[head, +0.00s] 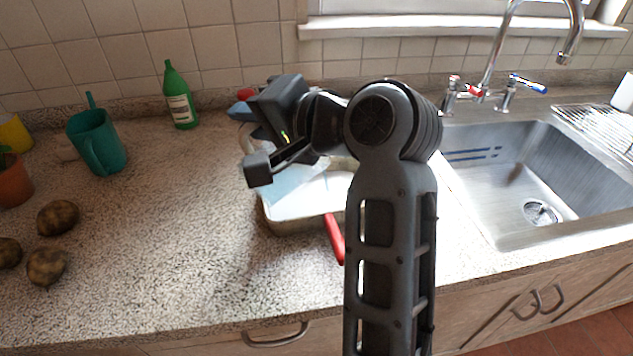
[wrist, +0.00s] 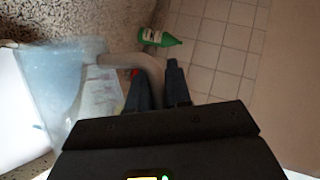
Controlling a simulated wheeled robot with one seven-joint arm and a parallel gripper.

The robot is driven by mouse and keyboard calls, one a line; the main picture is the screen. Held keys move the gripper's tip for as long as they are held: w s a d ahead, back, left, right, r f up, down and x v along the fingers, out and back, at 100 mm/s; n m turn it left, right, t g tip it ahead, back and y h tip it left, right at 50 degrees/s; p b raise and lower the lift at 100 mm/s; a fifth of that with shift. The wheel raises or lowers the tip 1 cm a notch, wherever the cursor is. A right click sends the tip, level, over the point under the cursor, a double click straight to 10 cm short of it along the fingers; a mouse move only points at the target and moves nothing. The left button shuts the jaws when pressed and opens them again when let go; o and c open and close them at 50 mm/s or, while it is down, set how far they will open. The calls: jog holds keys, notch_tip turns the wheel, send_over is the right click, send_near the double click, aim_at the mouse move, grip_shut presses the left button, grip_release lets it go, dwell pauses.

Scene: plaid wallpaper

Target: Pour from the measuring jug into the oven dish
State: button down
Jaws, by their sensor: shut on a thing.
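The measuring jug (head: 292,182) is pale and see-through. In the head view it is partly hidden behind my gripper (head: 262,141) and seems tipped over on its side above the dish. In the wrist view the jug (wrist: 88,88) is at the left, with its curved handle (wrist: 146,64) between my two fingers (wrist: 158,80), which are shut on it. The oven dish (head: 292,227) is a shallow, pale rectangular dish on the counter below the jug. My arm hides its right part. I cannot tell whether anything is flowing out.
A red handle (head: 335,239) sticks out by the dish's front right. Behind are a green bottle (head: 180,98) and a partly hidden blue and red thing (head: 240,110). A teal watering can (head: 97,140) and several potatoes (head: 57,218) are left. The sink (head: 510,190) is right. The left-middle counter is clear.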

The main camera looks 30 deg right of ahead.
jog(key=shift+w+d+m+y+b, duration=0.1)
jog(key=shift+d+m+y+b, duration=0.55)
jog(key=shift+d, duration=0.2)
dwell(1.4)
jog(key=shift+a+r+n+h+p, duration=0.1)
jog(key=shift+a+n+h+p, duration=0.6)
jog(key=shift+a, duration=0.2)
jog(key=shift+s+a+f+n+h, duration=0.15)
jog(key=shift+a+n+h, duration=0.2)
jog(key=shift+a+n, duration=0.2)
jog(key=shift+s+a+f+n+h, duration=0.1)
jog(key=shift+a+n+h, duration=0.25)
jog(key=shift+a, duration=0.3)
jog(key=a+f+n+h, duration=0.5)
jog(key=a+f+n, duration=0.1)
jog(key=a+n, duration=0.1)
jog(key=shift+s+a+f, duration=0.4)
jog(key=shift+s+a, duration=0.05)
jog(key=shift+a, duration=0.3)
jog(key=shift+h, duration=0.25)
